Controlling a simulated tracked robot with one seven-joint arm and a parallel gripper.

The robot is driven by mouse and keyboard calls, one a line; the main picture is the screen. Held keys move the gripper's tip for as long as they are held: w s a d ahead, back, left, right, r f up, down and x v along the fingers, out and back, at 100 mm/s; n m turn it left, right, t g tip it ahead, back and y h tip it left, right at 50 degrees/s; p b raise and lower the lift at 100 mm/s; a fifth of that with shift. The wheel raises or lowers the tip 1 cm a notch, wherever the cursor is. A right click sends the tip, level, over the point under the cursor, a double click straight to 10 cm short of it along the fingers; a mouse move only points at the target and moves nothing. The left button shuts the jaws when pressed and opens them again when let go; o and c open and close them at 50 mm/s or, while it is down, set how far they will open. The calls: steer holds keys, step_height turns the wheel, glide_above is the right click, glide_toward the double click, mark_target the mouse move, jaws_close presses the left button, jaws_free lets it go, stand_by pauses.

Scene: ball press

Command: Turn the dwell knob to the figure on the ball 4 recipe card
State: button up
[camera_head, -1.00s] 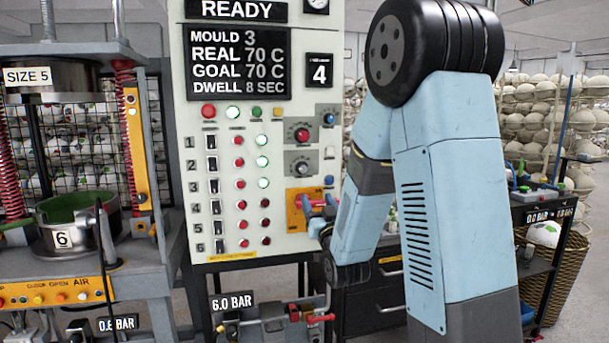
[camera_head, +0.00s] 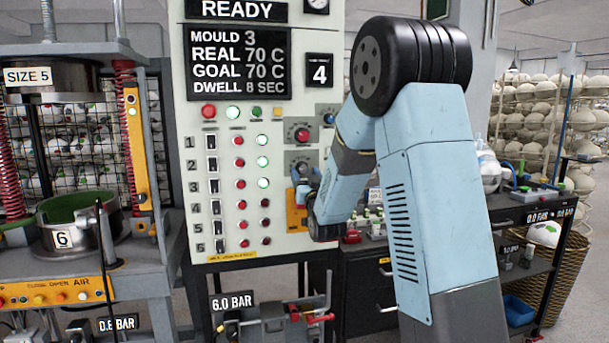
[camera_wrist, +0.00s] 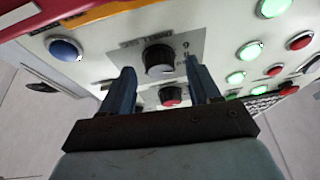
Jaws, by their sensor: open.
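The dwell knob (camera_wrist: 159,60) is a round dark knob with a grey face on a grey plate, with a label that seems to read DWELL SEC. In the head view the knob (camera_head: 301,160) is the lower of two on the panel, partly hidden by my gripper. My gripper (camera_head: 302,178) is open just in front of the panel. In the wrist view its two blue fingers stand either side of the knob; contact cannot be told. The display (camera_head: 238,63) reads DWELL 8 SEC. A sign (camera_head: 319,71) shows 4. I cannot make out a readable recipe card.
A red-centred knob (camera_head: 302,133) sits just above the dwell knob on the panel. An orange plate (camera_head: 296,215) is below, and rows of switches and lit buttons are to the left. A press (camera_head: 75,225) stands at left, a dark cart (camera_head: 365,270) at right.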

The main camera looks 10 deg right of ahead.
steer(key=shift+w+r, duration=0.2)
steer(key=shift+w, duration=0.2)
steer(key=c, duration=1)
